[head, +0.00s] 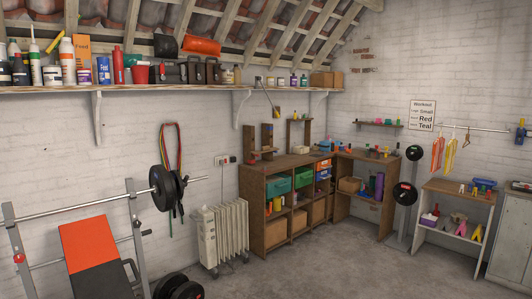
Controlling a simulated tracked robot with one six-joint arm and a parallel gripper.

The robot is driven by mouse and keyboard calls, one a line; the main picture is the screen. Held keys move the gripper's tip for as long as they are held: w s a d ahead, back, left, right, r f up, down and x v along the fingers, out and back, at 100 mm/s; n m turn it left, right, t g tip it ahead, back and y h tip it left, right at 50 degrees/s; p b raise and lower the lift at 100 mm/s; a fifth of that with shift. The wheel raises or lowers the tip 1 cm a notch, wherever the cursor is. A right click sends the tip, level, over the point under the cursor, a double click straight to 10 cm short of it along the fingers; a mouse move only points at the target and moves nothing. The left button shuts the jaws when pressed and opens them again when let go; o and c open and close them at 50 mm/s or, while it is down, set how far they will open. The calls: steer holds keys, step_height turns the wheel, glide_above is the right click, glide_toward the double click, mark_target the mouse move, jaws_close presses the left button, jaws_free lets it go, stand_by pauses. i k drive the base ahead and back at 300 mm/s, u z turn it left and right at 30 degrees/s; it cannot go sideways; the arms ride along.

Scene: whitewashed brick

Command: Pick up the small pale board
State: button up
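I cannot pick out the small pale board with certainty in the head view. A small pale item (300,150) lies on the wooden corner workbench (262,164), but it is too small to tell what it is. A white sign (422,106) with printed words hangs on the right-hand brick wall; it is pale, but it looks like a wall notice. My gripper is not in view.
A weight bench (90,243) with a barbell (80,207) stands at the left front. A white radiator (222,233) stands left of the workbench. A white side table (458,187) and a grey cabinet (511,240) stand at right. The grey floor (335,272) is clear at centre front.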

mark_target(265, 149)
steer(key=k, duration=1.3)
steer(key=z, duration=0.25)
steer(key=i, duration=1.1)
steer(key=z, duration=0.45)
steer(key=i, duration=2.5)
steer(key=z, duration=0.1)
